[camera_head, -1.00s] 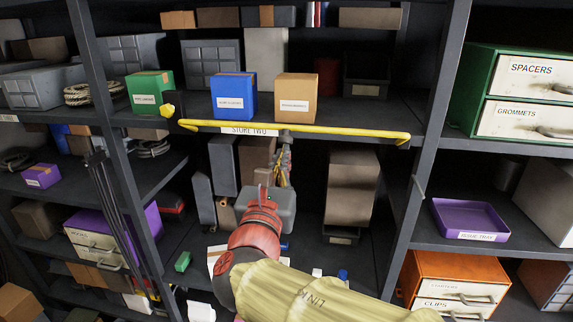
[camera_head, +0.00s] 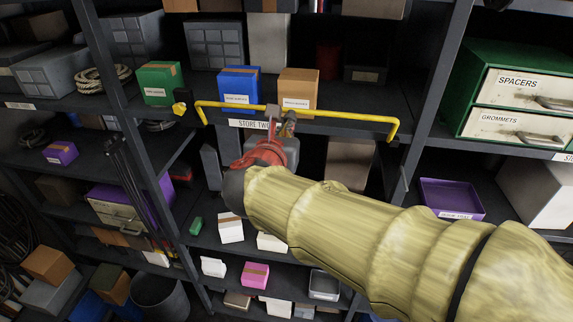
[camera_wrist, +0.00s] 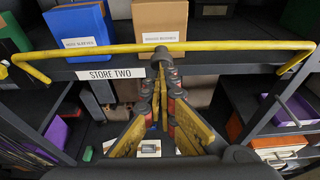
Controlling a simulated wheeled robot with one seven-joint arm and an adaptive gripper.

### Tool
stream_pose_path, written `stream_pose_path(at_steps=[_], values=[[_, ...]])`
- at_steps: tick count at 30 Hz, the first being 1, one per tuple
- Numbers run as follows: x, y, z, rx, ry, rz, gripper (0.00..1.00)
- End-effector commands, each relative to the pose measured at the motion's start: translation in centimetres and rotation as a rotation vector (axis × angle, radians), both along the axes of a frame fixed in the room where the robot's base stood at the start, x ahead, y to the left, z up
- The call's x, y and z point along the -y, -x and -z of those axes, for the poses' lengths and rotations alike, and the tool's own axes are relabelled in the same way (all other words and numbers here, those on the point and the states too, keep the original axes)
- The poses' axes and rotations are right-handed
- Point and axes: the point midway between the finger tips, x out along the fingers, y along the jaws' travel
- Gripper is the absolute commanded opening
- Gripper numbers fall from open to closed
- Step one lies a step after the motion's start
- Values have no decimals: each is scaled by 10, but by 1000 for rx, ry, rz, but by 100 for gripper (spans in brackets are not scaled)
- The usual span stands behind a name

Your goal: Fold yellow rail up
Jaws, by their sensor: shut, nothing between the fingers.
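The yellow rail (camera_head: 350,117) spans the front of the shelf marked STORE TWO. Its long bar stands above the shelf's front edge, with a bent arm going down at each end. It crosses in front of the lower parts of the blue and tan boxes. In the wrist view the rail (camera_wrist: 235,46) runs across the upper part of the picture. My gripper (camera_head: 283,116) is shut and empty at the middle of the bar. In the wrist view its fingertips (camera_wrist: 161,60) meet just below the bar, seemingly touching it. The exact contact is hidden.
A blue box (camera_head: 238,85), a tan box (camera_head: 298,88) and a green box (camera_head: 160,85) stand on the shelf behind the rail. A yellow knob (camera_head: 180,108) is left of the rail. Dark uprights flank the bay; a purple tray (camera_head: 452,197) lies right.

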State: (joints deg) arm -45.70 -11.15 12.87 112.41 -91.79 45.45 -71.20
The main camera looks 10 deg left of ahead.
Motion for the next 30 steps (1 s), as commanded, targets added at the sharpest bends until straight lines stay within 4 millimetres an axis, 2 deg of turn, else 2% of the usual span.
stream_pose_path(at_steps=[1,12,30], values=[[0,-3,-8,2,-2,1,0],[1,-22,-25,1,-2,1,0],[1,-28,-30,1,-1,0,0]])
